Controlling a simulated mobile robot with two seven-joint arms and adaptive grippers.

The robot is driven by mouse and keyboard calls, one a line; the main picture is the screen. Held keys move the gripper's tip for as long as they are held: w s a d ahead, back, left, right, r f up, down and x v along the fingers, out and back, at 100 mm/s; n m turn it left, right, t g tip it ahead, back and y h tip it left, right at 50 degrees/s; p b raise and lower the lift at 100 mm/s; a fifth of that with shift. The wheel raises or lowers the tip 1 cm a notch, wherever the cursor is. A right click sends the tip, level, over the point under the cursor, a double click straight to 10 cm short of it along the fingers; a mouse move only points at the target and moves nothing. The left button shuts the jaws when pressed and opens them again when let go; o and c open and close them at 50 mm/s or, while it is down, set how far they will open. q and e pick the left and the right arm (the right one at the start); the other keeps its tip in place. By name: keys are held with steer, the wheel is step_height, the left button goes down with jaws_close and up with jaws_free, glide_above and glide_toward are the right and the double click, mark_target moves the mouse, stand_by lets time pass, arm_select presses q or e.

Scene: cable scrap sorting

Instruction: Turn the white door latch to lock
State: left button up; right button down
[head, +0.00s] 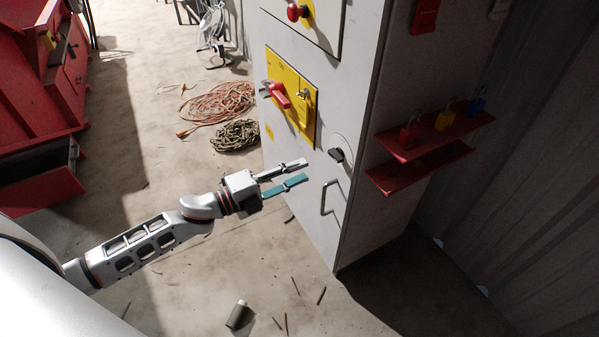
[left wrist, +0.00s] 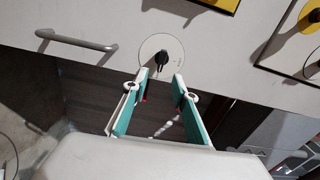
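The white door latch is a round white disc (head: 345,145) with a black knob (head: 336,155) on the grey cabinet door. In the left wrist view the disc (left wrist: 174,46) and its black knob (left wrist: 161,58) show just beyond the fingertips, between the two finger lines. My left gripper (head: 304,170) is open and empty, with teal-lined fingers; it also shows in the left wrist view (left wrist: 160,80). Its tips are close in front of the door, to the left of and slightly below the knob in the head view, with no visible contact. My right gripper is in neither view.
A metal door handle (head: 325,198) sits below the latch. A yellow panel with a red switch (head: 280,95) is up and left. Red shelves with padlocks (head: 408,176) stick out at right. Coiled cables (head: 222,102) and scraps lie on the floor.

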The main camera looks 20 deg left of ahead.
mark_target(332, 156)
arm_select(q)
steer(key=shift+m, duration=0.4)
steer(key=shift+r+x, duration=0.15)
steer(key=shift+x, duration=1.85)
steer(key=shift+r+x, duration=0.1)
steer(key=shift+x, duration=1.95)
steer(key=shift+w+d+f, duration=0.1)
steer(key=shift+w+d, duration=0.2)
steer(key=shift+w, duration=0.45)
jaws_close()
